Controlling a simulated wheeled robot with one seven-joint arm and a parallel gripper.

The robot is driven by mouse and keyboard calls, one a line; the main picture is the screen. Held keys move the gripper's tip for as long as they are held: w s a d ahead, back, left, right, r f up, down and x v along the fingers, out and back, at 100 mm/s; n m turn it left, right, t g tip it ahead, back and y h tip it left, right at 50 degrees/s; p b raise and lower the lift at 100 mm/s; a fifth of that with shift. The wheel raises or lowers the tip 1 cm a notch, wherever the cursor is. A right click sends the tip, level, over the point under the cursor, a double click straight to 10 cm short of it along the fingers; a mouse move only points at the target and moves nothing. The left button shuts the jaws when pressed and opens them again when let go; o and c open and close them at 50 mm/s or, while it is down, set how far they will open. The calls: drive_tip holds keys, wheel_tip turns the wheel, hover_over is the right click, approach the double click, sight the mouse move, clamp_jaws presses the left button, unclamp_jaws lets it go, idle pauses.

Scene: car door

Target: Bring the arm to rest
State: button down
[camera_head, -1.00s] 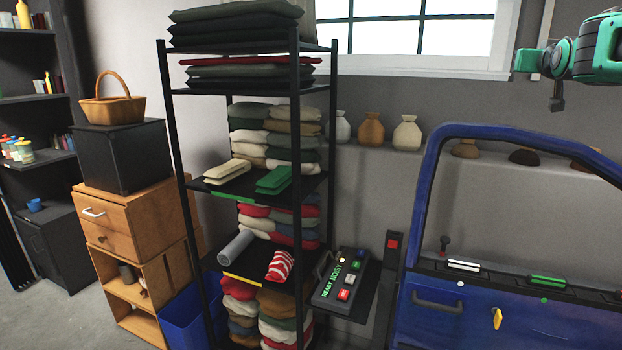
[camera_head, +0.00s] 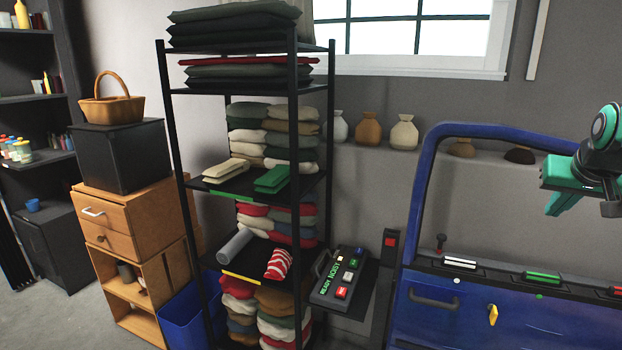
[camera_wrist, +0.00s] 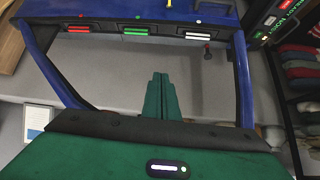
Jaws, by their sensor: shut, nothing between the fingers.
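My gripper (camera_head: 562,194) is at the right side of the head view, in front of the blue car door's (camera_head: 432,190) window opening, above the door's sill. In the wrist view my gripper's green fingers (camera_wrist: 160,84) are closed together with nothing between them, apart from the door. The wrist view shows the door (camera_wrist: 40,62) with its frame around the opening, turned upside down. Part of my arm runs out of the head view at the right edge.
A black shelf rack (camera_head: 295,150) of folded cloths stands left of the door. A panel with buttons (camera_head: 340,278) sits between them. A pale framed card (camera_wrist: 36,121) lies at left in the wrist view.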

drive_tip(key=s+a+f+g+y, duration=0.1)
drive_tip(key=s+a+f+g, duration=0.1)
drive_tip(key=s+f, duration=0.3)
drive_tip(key=s+a+f+g+y, duration=0.1)
drive_tip(key=s+a+f, duration=0.4)
drive_tip(key=s, duration=0.8)
drive_tip(key=s+a+f+g+y, duration=0.2)
drive_tip(key=s+a+f+g, duration=0.1)
drive_tip(key=s+f, duration=0.3)
drive_tip(key=s+g, duration=0.1)
drive_tip(key=s, duration=0.1)
drive_tip(key=shift+s+a+m, duration=0.2)
drive_tip(key=shift+s+m, duration=0.2)
drive_tip(key=shift+f, duration=0.1)
drive_tip(key=shift+w+f, duration=0.25)
drive_tip(key=shift+w, duration=0.4)
